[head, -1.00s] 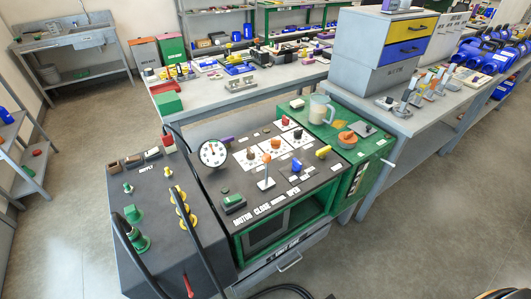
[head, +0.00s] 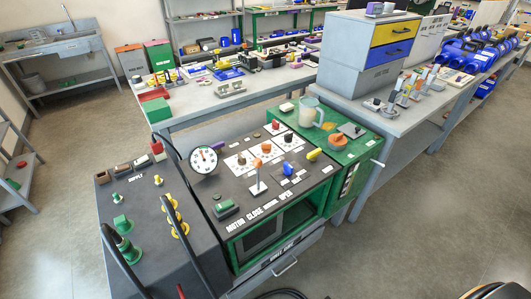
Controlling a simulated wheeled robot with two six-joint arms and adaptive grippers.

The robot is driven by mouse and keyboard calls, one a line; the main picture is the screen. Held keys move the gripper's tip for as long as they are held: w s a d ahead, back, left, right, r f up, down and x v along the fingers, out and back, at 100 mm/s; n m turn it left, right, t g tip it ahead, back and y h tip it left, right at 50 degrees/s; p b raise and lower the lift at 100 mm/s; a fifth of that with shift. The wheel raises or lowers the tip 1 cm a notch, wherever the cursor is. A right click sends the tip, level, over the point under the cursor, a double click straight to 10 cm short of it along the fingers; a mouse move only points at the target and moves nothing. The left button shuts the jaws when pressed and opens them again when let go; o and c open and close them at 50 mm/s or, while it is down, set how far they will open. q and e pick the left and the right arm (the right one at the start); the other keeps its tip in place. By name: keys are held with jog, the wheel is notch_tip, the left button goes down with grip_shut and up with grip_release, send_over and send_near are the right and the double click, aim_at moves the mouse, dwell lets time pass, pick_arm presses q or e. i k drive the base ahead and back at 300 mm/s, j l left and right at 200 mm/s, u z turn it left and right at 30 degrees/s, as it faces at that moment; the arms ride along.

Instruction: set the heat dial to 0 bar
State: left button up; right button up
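The dark panel (head: 232,180) of the pipe fusion cart is in the middle of the head view. White plates on it carry a red dial (head: 276,126), an orange dial (head: 266,147) and a dark dial (head: 288,137). Their labels and pointer settings are too small to read, so I cannot tell which is the heat dial. A round white gauge (head: 203,160) stands at the panel's left. An orange-topped lever (head: 258,182), a blue knob (head: 288,169) and a yellow knob (head: 313,155) are nearer the front. Neither of my grippers is in view.
A dark supply unit (head: 150,225) with green and yellow fittings and black hoses adjoins the panel on the left. A green side top (head: 352,150) with a clear jug (head: 311,112) adjoins it on the right. Grey benches stand behind. Floor at the right is open.

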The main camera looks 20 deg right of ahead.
aim_at(267, 148)
jog(key=l+u, duration=0.3)
jog(key=l, duration=0.45)
jog(key=l+u, duration=0.25)
jog(key=l, duration=0.5)
jog(key=i, duration=0.05)
